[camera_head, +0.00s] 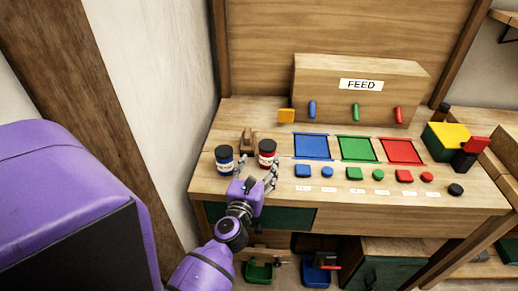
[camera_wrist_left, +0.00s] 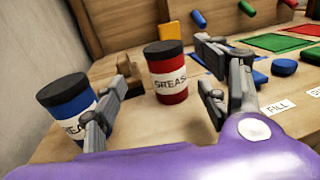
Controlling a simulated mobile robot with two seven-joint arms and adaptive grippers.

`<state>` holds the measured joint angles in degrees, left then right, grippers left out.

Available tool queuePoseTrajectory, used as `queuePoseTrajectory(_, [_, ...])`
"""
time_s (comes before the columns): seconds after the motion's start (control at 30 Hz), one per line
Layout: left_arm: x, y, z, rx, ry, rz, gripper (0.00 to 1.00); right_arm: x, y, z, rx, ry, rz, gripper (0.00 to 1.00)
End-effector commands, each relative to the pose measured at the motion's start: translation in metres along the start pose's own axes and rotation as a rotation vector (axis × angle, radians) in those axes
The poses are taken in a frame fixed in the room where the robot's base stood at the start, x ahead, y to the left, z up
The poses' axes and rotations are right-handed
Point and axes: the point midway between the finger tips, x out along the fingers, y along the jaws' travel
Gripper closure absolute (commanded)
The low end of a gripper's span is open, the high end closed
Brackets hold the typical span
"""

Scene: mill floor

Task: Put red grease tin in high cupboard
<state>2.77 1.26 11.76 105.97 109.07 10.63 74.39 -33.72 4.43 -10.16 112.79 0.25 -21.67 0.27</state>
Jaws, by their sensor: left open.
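The red grease tin (camera_head: 267,153) has a black lid and a white label. It stands upright on the wooden bench, and in the left wrist view (camera_wrist_left: 168,72) it shows between and beyond my fingers. My left gripper (camera_head: 257,175) is open and empty, with its fingers spread on the near side of the red tin. A similar blue tin (camera_head: 224,158) stands upright to the left; in the left wrist view (camera_wrist_left: 68,105) my left finger overlaps it. My right gripper is not in view. I cannot make out the high cupboard.
A small wooden piece (camera_head: 248,142) stands behind the tins. The FEED box (camera_head: 340,75) is at the back. Coloured pads and small blocks lie to the right, with a yellow-topped green box (camera_head: 446,135) farther right. A pale wall (camera_head: 160,80) is close on the left.

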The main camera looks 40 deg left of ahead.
Motion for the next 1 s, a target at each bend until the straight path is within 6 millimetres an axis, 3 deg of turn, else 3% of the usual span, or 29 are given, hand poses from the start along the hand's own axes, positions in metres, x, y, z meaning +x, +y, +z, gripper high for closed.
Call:
queuePoseTrajectory(0.17, [0.009,-0.001,0.0,-0.001,-0.001,-0.001,0.33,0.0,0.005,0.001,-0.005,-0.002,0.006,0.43])
queuePoseTrajectory(0.53, [0.056,-0.007,-0.012,0.002,0.003,-0.001,0.33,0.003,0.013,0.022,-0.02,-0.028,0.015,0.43])
queuePoseTrajectory(0.7, [0.075,-0.006,-0.009,0.001,0.001,0.0,0.33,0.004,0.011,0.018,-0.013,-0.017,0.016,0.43])
queuePoseTrajectory(0.97, [0.078,-0.007,-0.008,-0.001,0.0,0.0,0.33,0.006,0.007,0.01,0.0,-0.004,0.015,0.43])
queuePoseTrajectory(1.0, [0.078,-0.007,-0.008,-0.001,0.0,0.0,0.37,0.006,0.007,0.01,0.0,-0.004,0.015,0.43])
